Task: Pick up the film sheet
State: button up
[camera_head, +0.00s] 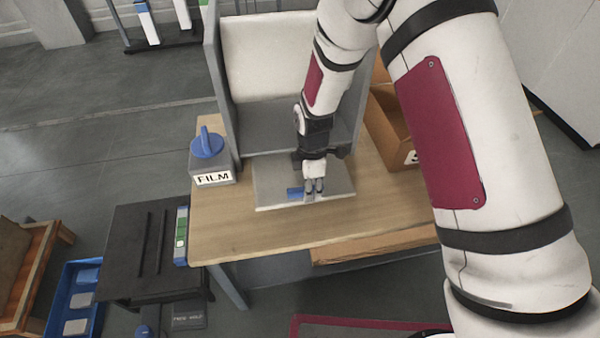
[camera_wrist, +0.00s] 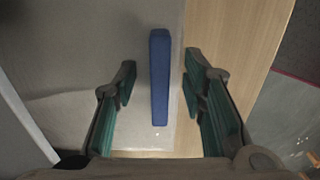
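A flat grey sheet (camera_head: 268,190) lies on the wooden table, in front of the grey booth. I take it for the film sheet, but cannot tell it surely from a panel under it. A blue bar (camera_head: 294,193) lies at its front part, left of my gripper (camera_head: 314,190). In the wrist view the blue bar (camera_wrist: 159,92) lies lengthwise between my two open fingers, with a gap on each side. The glossy, wrinkled sheet (camera_wrist: 85,105) spreads to the left and under the bar. My gripper is empty, just above or around the bar; the height is unclear.
A grey box labelled FILM (camera_head: 212,178) with a blue knob stands left on the table (camera_head: 245,235). The booth (camera_head: 275,55) rises behind. A cardboard box (camera_head: 392,125) stands to the right. A black stand (camera_head: 140,250) and blue tray (camera_head: 75,300) are at lower left.

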grip_shut()
jog(key=shift+r, duration=0.45)
jog(key=r, duration=0.1)
jog(key=s+r, duration=0.1)
jog(key=shift+d+r, duration=0.15)
jog(key=shift+r, duration=0.25)
jog(key=s+d+p, duration=0.1)
jog(key=s+d, duration=0.1)
jog(key=s, duration=0.7)
jog(key=s+d+p, duration=0.1)
jog(key=s+d, duration=0.2)
jog(key=s, duration=0.7)
jog(key=shift+d, duration=0.25)
jog(key=shift+s+d+r+p, duration=0.1)
jog(key=shift+s+d+p, duration=0.1)
jog(key=shift+s+p, duration=0.55)
jog(key=shift+s+d+p, duration=0.15)
jog(key=shift+s+p, duration=0.3)
jog(key=shift+p, duration=0.55)
jog(key=shift+s+d+p, duration=0.1)
jog(key=shift+s+p, duration=0.2)
jog(key=shift+p, duration=0.1)
